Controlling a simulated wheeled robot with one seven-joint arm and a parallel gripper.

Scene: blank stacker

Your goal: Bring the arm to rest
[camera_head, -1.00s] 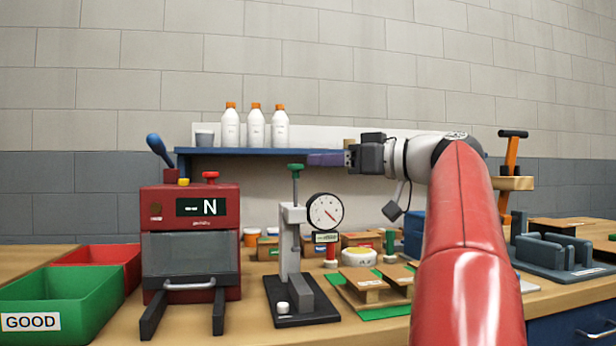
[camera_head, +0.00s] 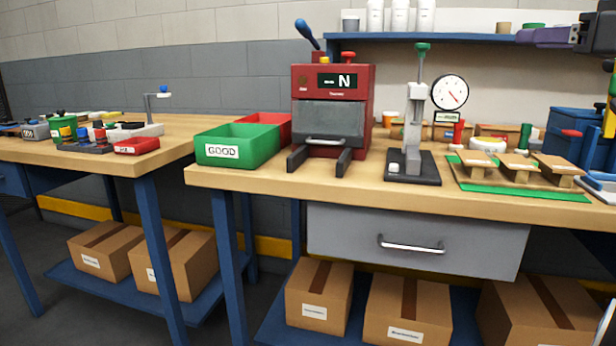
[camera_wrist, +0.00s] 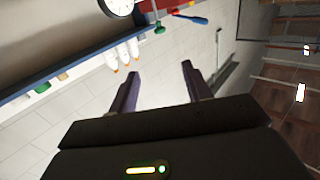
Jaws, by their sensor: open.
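My gripper (camera_head: 548,37) is at the upper right edge of the head view, in front of the right part of the blue shelf. Its purple fingers point left and its dark body is cut off by the frame edge. In the wrist view, the two fingers of my gripper (camera_wrist: 158,85) stand apart with nothing between them. The rest of my arm is almost wholly outside the head view.
A red press (camera_head: 333,105), green GOOD bin (camera_head: 237,147) and dial gauge stand (camera_head: 415,130) stand on the bench (camera_head: 270,180). White bottles (camera_head: 399,16) stand on the blue shelf (camera_head: 450,38). Cardboard boxes (camera_head: 319,297) lie below. A second bench (camera_head: 100,152) is at left.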

